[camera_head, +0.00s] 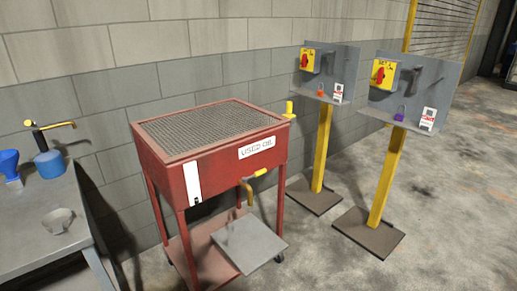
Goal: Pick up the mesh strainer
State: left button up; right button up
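A small grey bowl-shaped piece (58,220), which looks like the mesh strainer, sits on the grey metal table (30,250) at the left edge of the head view. It stands near the table's right edge and nothing touches it. Its mesh is too small to make out clearly. Neither of my grippers is in view.
A blue funnel-like piece (9,162) and a blue round container (48,164) stand behind it, near a yellow-handled spout (50,125). A red used-oil cart (222,163) with a mesh top stands right of the table. Two yellow-post stands (322,150) (387,178) are further right.

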aim_at(57, 221)
jog(key=j+u, duration=0.25)
jog(key=u, duration=0.25)
jog(key=i+j+u, duration=0.1)
jog(key=j+u, duration=0.15)
jog(key=u, duration=0.2)
jog(key=i+j+u, duration=0.1)
jog(key=j+u, duration=0.15)
jog(key=u, duration=0.25)
jog(key=i+j+u, duration=0.35)
jog(key=i+j, duration=0.65)
jog(key=i, duration=0.05)
